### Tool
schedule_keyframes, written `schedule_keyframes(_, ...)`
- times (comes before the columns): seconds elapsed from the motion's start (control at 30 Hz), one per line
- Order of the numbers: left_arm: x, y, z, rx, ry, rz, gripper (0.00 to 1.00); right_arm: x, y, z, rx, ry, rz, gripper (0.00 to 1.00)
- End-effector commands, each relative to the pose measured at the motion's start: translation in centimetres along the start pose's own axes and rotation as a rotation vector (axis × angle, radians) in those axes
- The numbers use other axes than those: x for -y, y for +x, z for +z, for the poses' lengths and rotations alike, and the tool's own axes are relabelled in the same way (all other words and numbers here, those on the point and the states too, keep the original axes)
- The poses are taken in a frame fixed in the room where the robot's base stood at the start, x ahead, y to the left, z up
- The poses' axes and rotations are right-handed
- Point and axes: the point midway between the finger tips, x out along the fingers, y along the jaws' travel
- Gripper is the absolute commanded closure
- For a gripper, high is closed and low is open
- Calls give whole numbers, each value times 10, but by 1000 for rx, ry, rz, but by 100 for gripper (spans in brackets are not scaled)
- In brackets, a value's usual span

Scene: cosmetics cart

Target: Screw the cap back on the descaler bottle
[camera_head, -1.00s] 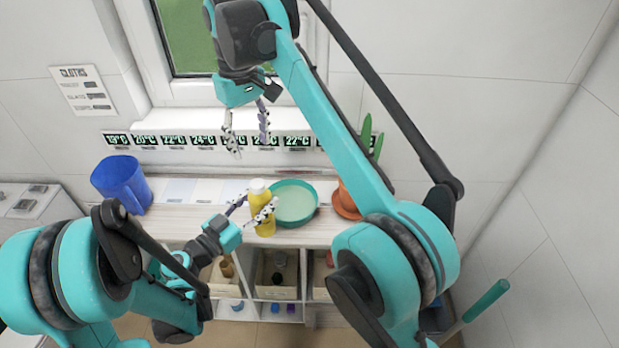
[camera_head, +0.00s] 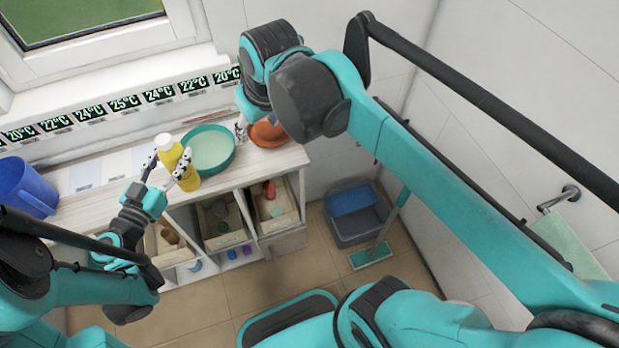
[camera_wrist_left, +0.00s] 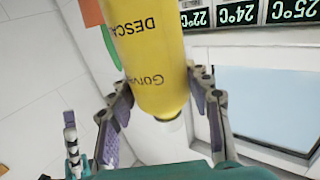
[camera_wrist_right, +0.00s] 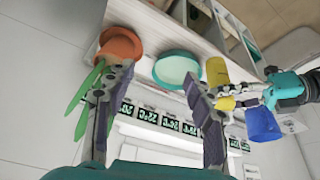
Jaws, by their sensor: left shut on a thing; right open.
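No separate loose cap can be made out. My left gripper (camera_head: 170,172) is shut around the bottle's body. My right gripper (camera_wrist_right: 160,85) is open and empty. In the head view its fingers (camera_head: 241,129) are partly hidden, near the orange pot.
A teal basin (camera_head: 222,150) stands right of the bottle, with the orange pot (camera_head: 270,134) beyond it. A blue jug (camera_head: 28,190) is at the left. Open cubbies with bins (camera_head: 222,240) lie below. A grey bucket (camera_head: 357,228) and mop (camera_head: 372,256) stand on the floor.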

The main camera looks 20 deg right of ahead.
Motion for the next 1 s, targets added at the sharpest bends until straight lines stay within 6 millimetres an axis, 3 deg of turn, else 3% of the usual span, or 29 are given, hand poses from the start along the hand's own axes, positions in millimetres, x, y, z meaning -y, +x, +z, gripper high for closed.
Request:
schedule_keyframes(0.03,0,0,0,-1,-1,0,100,-9,8,22,-26,32,12,46)
schedule_keyframes(0.2,0,0,0,-1,-1,0,100,-28,35,82,-113,124,49,46)
schedule_keyframes(0.4,0,0,0,-1,-1,0,100,-40,62,131,-184,196,80,46)
schedule_keyframes(0.6,0,0,0,-1,-1,0,100,-43,72,148,-211,221,91,46)
schedule_keyframes(1.0,3,2,-1,-3,0,-16,100,-43,73,149,-211,221,91,46)
